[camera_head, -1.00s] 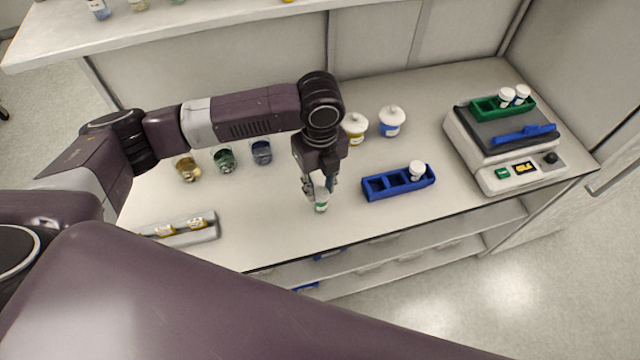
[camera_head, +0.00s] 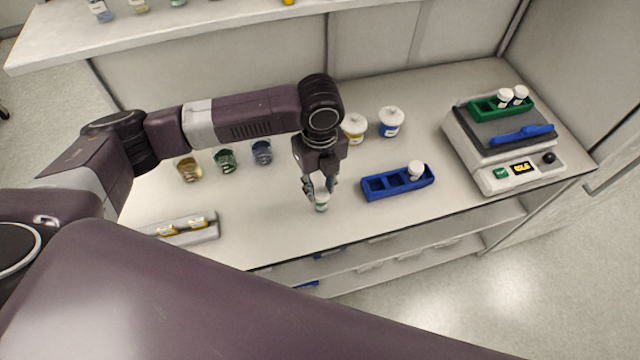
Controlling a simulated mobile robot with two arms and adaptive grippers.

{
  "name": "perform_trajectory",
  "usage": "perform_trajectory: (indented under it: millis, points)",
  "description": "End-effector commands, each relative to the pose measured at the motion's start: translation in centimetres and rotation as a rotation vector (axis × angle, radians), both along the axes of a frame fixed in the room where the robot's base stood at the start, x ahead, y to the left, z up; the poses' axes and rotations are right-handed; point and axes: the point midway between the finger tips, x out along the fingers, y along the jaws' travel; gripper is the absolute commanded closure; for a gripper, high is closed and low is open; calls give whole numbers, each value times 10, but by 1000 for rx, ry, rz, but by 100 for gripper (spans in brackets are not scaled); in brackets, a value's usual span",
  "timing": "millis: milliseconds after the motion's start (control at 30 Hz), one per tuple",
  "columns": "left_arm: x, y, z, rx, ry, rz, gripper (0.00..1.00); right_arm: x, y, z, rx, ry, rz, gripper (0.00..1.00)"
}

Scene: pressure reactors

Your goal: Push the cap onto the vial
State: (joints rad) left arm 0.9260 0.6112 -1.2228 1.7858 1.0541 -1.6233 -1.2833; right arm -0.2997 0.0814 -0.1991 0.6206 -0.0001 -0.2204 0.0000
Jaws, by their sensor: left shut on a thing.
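My left gripper (camera_head: 320,189) points down and is shut at the vial's top, on what looks like the pale cap. The fingers hide most of the cap, so I cannot tell whether it is seated on the vial. The large dark arm link across the foreground is mine. My right gripper is not in view.
A blue rack (camera_head: 398,183) with one white-capped vial (camera_head: 416,170) stands just right of the gripper. Two white-lidded jars (camera_head: 391,122) and several beakers (camera_head: 224,160) stand behind. A hotplate-like device (camera_head: 510,145) is at right. A grey tray (camera_head: 190,234) lies at left.

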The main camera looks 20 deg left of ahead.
Motion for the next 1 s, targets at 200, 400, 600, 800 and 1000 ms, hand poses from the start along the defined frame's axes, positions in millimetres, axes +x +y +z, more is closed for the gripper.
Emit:
perform_trajectory:
  millis: [200, 400, 600, 800, 1000]
  points:
    - [0, 0, 0, 0, 0, 0, 80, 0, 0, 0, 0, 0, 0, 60]
    - [0, 0, 0, 1, 1, 0, 80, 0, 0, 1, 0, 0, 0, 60]
    - [0, 0, -1, 1, 1, 0, 80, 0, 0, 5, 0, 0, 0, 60]
    - [0, 0, -3, 1, 1, 0, 80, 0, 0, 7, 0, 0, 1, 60]
    - [0, 0, -4, 1, 1, 0, 80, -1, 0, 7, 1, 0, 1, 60]
